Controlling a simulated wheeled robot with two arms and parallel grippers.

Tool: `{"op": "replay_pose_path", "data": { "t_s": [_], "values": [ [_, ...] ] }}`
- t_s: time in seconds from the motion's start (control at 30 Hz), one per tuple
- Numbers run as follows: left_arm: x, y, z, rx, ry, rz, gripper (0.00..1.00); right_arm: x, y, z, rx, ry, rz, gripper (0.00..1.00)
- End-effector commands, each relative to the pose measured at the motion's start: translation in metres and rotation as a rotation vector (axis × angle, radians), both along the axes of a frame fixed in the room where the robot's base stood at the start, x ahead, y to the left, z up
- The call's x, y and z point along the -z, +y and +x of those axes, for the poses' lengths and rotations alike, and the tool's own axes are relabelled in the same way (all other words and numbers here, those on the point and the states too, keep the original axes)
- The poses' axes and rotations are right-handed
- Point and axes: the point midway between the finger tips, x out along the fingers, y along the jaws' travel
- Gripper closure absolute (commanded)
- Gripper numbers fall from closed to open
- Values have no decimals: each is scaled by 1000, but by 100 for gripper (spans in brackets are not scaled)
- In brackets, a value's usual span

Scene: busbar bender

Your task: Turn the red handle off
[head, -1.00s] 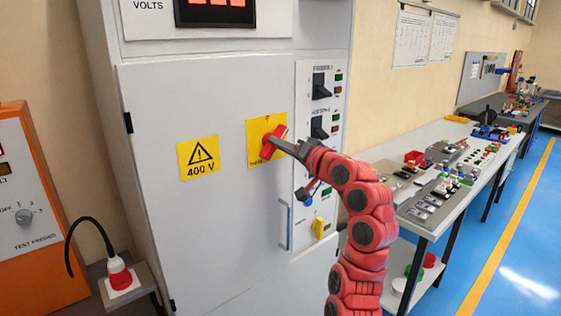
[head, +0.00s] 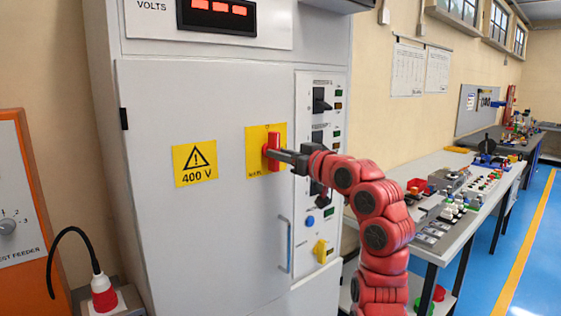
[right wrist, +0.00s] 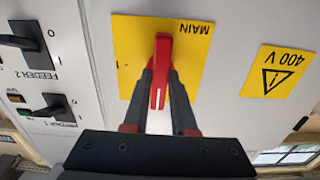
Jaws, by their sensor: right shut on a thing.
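The red handle (head: 273,150) sits on a yellow plate (head: 254,163) on the grey cabinet door. In the head view it stands about upright. My right gripper (head: 274,153) reaches it from the right and is shut on it. In the right wrist view, which is upside down, the red handle (right wrist: 161,72) lies between the two dark fingers (right wrist: 160,88), and the yellow plate (right wrist: 126,42) carries the word MAIN. My left gripper is not in view.
A yellow 400 V sign (head: 195,162) is left of the handle. A panel with black switches (head: 321,100) is to the right, above a vertical door pull (head: 285,243). A workbench (head: 455,225) with several parts stands further right. A red plug (head: 103,292) is at lower left.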

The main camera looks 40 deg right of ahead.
Motion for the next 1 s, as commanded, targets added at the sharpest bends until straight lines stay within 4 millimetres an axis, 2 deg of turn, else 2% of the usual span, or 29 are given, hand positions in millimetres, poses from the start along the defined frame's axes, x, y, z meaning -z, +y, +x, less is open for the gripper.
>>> {"op": "replay_pose_path", "data": {
  "t_s": [0.6, 0.63, 0.77, 1.0],
  "values": [
    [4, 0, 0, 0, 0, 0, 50, 1, 0, 0, -1, -1, -38, 100],
    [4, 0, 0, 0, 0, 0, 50, 1, 0, 0, -1, -1, -38, 70],
    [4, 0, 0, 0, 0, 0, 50, 0, 0, 0, -1, -2, -38, 46],
    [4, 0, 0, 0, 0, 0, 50, 0, 0, 0, -1, -3, -38, 45]
  ]
}}
